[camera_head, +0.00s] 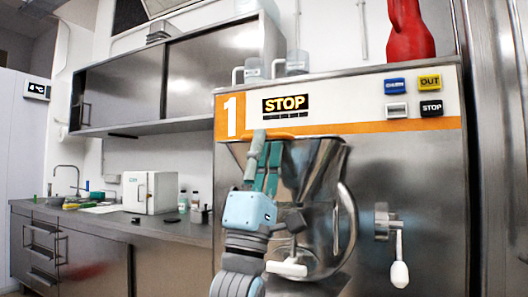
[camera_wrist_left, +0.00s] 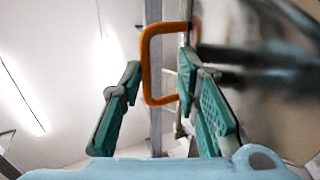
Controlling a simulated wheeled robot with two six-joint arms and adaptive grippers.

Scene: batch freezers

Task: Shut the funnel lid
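The steel funnel (camera_head: 325,170) is on the front of the freezer marked 1. An orange handle (camera_head: 285,136) shows at the funnel's top edge; the lid's own plate and its angle are hard to make out. My left gripper (camera_head: 266,142) is raised in front of the funnel's left side, fingers up by the handle. In the left wrist view, the orange handle loop (camera_wrist_left: 148,68) lies between the tips of my left gripper (camera_wrist_left: 160,68). The fingers are apart, with the loop close to both; I cannot tell whether they touch it. My right gripper is not in view.
The freezer (camera_head: 435,180) has buttons at its upper right and a crank lever (camera_head: 398,250) right of the funnel. A white T-handle (camera_head: 287,268) sits below the funnel. A counter (camera_head: 110,228) with a white box runs along the left, below steel wall cabinets.

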